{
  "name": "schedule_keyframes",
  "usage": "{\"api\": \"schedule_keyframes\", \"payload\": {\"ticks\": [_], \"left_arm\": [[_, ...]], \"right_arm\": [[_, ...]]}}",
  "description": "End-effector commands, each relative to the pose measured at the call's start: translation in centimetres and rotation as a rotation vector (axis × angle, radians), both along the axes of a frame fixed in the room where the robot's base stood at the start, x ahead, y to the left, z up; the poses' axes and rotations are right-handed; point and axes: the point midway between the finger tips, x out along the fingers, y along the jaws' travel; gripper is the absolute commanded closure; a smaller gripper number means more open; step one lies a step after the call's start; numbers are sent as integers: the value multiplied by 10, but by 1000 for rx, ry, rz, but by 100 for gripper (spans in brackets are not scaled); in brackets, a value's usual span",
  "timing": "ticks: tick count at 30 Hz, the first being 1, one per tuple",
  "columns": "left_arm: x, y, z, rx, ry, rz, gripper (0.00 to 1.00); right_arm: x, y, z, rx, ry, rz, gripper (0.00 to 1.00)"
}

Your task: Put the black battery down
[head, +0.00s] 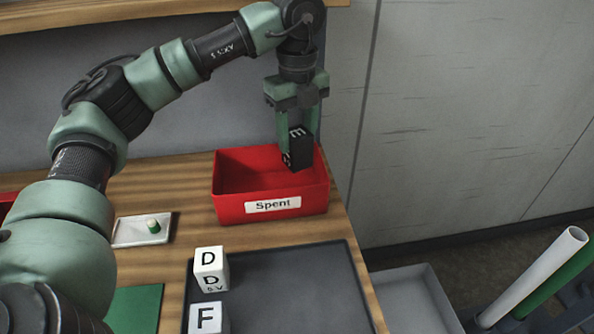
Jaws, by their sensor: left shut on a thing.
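The black battery (300,149) is a dark block with white lettering on its side. My left gripper (299,140) is shut on it and points down. The battery hangs over the right part of a red bin (272,208) labelled "Spent", with its lower end around the height of the bin's rim. I cannot tell whether it touches the bin. The part of the bin's inside that shows looks empty. My right gripper is not in view.
A small white dish (130,234) with a little cylinder stands left. A grey container (415,295) lies beyond the table's right edge.

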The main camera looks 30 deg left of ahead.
Motion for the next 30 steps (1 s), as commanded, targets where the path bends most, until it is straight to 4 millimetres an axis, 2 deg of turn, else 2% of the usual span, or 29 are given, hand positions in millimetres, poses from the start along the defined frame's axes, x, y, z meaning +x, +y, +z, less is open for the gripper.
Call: {"api": "schedule_keyframes", "payload": {"ticks": [3,10,16,21,24,30], "left_arm": [[-2,-1,-25,0,4,-2,100],[-2,-2,-66,0,1,-1,100],[-2,-2,-83,-1,1,-1,100],[-2,-2,-106,0,1,-1,100],[1,0,-111,-1,1,2,100],[2,0,-114,-2,-1,0,100]], "right_arm": [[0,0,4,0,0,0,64],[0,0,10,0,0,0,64],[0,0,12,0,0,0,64],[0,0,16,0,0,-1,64],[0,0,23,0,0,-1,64],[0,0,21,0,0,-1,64]]}}
